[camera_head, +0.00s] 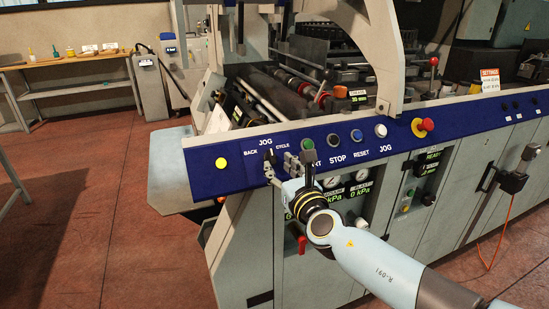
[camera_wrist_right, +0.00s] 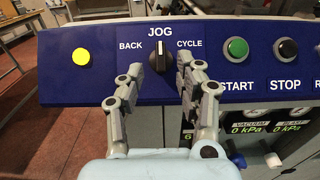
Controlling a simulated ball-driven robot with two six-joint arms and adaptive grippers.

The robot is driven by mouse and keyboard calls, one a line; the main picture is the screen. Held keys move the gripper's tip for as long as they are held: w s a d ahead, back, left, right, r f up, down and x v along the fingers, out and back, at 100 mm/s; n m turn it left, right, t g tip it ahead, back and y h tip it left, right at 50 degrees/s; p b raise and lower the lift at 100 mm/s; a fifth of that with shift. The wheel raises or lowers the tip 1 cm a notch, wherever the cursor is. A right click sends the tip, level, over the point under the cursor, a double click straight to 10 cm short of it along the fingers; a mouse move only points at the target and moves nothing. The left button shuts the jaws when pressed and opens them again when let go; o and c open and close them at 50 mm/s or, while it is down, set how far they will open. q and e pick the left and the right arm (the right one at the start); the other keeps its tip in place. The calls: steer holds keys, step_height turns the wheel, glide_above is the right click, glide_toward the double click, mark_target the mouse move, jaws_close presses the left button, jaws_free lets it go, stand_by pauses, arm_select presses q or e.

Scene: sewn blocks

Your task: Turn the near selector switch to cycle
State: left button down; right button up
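The selector switch (camera_wrist_right: 158,56) is a black knob on the blue panel, with BACK at its left, JOG above and CYCLE at its right. Its white mark points up at JOG. It also shows in the head view (camera_head: 267,154), partly behind a finger. My right gripper (camera_wrist_right: 160,68) is open, with one finger on each side of the knob. The fingers look close to the panel; I cannot tell whether they touch the knob. In the head view the right gripper (camera_head: 281,164) reaches up to the panel from below. My left gripper is not in view.
A yellow button (camera_wrist_right: 81,57) lies left of the switch. The green START button (camera_wrist_right: 236,49) and black STOP button (camera_wrist_right: 286,49) lie to its right. A red emergency knob (camera_head: 426,124) stands further along the panel. Gauges (camera_head: 362,179) sit below the panel. Red floor is open at left.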

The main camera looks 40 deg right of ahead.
mark_target(273, 158)
steer(key=shift+x, duration=1.85)
steer(key=shift+d, duration=0.1)
